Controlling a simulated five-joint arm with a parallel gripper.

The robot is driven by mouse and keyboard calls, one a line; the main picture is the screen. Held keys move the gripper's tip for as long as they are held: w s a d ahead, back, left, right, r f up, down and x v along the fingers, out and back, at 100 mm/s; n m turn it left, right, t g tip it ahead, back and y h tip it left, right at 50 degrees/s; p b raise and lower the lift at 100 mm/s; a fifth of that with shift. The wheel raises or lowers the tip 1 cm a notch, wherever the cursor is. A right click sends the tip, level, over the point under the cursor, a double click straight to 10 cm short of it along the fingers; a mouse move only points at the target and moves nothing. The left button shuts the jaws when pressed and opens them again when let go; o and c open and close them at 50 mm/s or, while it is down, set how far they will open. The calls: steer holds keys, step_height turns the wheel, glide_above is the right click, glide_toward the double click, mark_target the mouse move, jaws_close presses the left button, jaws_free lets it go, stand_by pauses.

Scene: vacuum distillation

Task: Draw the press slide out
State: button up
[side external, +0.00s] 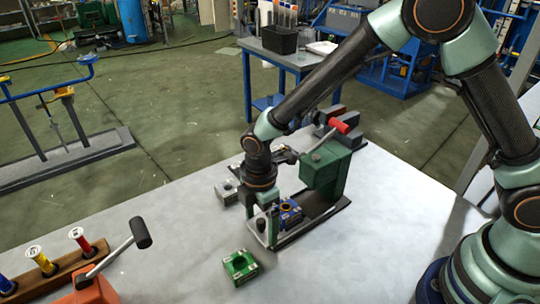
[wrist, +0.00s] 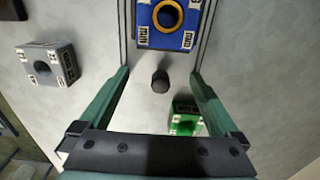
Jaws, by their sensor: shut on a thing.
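The green press (side external: 322,172) with a red-gripped lever (side external: 340,126) stands on a dark base on the pale table. A blue block (side external: 290,212) with a yellow ring sits in front of the press body, and it shows at the top of the wrist view (wrist: 168,22). A dark upright knob (wrist: 160,80) stands in front of it at the near end of the press slide. My gripper (side external: 259,222) points down there, its fingers either side of the knob and shut on the slide. The exact contact is hard to see.
A grey block (side external: 227,191) lies left of my gripper and a green block (side external: 240,266) in front. At lower left are a red device with a crank (side external: 95,288) and a wooden rack (side external: 55,268) of coloured pieces.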

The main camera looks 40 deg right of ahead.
steer(key=shift+s+a+f, duration=0.1)
steer(key=shift+a+f, duration=0.25)
steer(key=shift+a, duration=0.45)
stand_by(0.5)
steer(key=o, duration=0.7)
steer(key=shift+a+r, duration=0.1)
steer(key=shift+r, duration=3.55)
steer(key=shift+r, duration=0.1)
